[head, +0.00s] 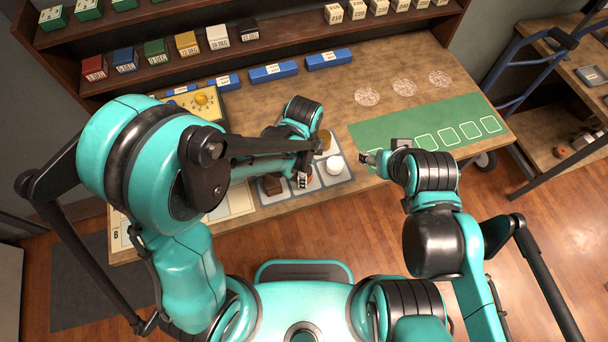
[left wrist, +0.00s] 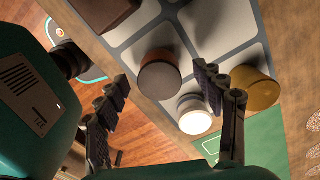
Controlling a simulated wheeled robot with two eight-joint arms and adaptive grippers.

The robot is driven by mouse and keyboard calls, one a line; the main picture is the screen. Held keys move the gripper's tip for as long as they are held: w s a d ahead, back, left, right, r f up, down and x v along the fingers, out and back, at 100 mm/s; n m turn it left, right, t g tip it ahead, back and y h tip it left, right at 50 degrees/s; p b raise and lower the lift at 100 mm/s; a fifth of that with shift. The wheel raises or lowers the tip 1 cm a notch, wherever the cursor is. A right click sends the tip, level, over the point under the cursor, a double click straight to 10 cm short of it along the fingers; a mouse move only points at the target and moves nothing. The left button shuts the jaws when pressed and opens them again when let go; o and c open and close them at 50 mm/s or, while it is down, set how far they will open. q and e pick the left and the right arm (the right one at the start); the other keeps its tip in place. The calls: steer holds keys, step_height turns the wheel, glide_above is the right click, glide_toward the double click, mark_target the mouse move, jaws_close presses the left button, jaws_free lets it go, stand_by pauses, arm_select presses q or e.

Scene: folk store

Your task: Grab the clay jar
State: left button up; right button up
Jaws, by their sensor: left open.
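The clay jar (left wrist: 161,80), reddish brown with a dark grey top, stands on a grey mat with pale squares (left wrist: 225,30) in the left wrist view. My left gripper (left wrist: 164,82) is open, with its fingers apart on either side of the jar in that view. I cannot tell whether they touch it. In the head view my left gripper (head: 303,180) is over the mat and my arm hides the clay jar. My right gripper (head: 370,157) is by the front edge of the green mat; its jaws are too small to read.
A white jar (left wrist: 195,112) and a mustard-yellow jar (left wrist: 257,88) stand close to the clay jar. A dark brown block (head: 272,185) sits on the mat's left part. The green mat (head: 455,118) lies right. Blue boxes (head: 273,72) line the counter's back.

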arm_select(q)
steer(key=shift+f, duration=0.65)
steer(key=c, duration=1.3)
steer(key=shift+r, duration=0.1)
